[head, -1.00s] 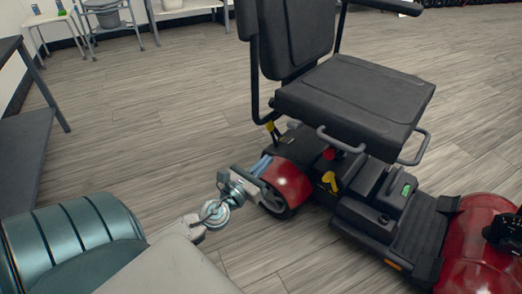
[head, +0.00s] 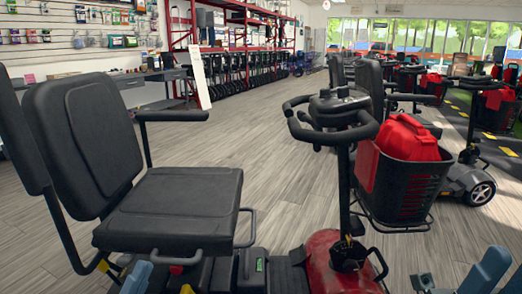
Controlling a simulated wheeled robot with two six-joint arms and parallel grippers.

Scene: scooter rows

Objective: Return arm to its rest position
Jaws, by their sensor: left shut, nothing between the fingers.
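Only the blue-grey tip of my left gripper (head: 136,277) shows, at the bottom edge in front of the scooter seat. It is shut and empty; its wrist and arm are out of frame. Blue-grey parts, which look like my right arm's, show at the bottom right corner; their jaw state is unclear. The near mobility scooter has a black seat (head: 180,208) at the left, a black handlebar (head: 335,118) and a red front body (head: 335,265). I cannot tell the distance from my left gripper to the scooter.
More scooters stand in a row at the right. A grey bench (head: 150,78) and red shelving (head: 245,40) line the back. Open wood floor (head: 250,150) lies between.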

